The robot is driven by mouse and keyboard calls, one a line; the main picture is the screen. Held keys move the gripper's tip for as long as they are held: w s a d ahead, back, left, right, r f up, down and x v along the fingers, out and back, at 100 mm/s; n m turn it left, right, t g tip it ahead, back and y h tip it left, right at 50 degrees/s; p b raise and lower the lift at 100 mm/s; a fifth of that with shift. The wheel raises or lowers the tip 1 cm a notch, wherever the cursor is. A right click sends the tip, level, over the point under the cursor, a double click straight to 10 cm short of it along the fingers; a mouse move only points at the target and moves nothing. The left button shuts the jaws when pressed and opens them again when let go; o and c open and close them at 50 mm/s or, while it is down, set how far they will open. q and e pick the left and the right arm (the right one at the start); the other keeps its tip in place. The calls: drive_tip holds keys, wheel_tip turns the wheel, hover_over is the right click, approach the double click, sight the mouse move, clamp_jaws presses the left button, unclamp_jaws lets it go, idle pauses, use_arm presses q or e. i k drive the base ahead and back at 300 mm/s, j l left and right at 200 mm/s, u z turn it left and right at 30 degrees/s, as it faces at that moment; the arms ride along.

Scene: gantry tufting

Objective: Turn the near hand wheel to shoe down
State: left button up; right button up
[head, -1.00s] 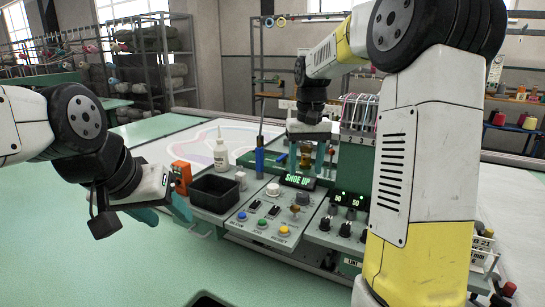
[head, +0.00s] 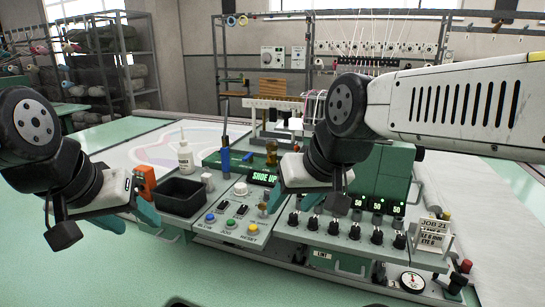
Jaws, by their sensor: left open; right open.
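The display (head: 265,178) on the green machine's control panel reads SHOE UP in green letters. I cannot make out a hand wheel for certain in the head view. A brass-coloured piece (head: 271,153) stands behind the display, and a small knob (head: 262,208) sits in front of it. My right gripper (head: 293,202) is open and empty, pointing down over the panel just right of the display. Its body and arm hide part of the machine behind. My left gripper (head: 128,219) is open and empty at the left, beside the black bin.
The black bin (head: 179,196), a white bottle (head: 185,158) and an orange box (head: 145,182) stand at the panel's left. A blue handle (head: 225,160) rises behind. A row of black knobs (head: 354,231), a job card (head: 432,230) and a gauge (head: 412,281) lie right. The green tabletop (head: 150,270) is clear.

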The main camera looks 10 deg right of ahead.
sight(420, 156)
drive_tip(key=z, duration=1.25)
drive_tip(key=l+z, duration=0.15)
drive_tip(key=l, duration=0.2)
drive_tip(key=i+l+z, duration=0.1)
drive_tip(key=l, duration=0.25)
drive_tip(key=i+l+z, duration=0.15)
drive_tip(key=l, duration=0.2)
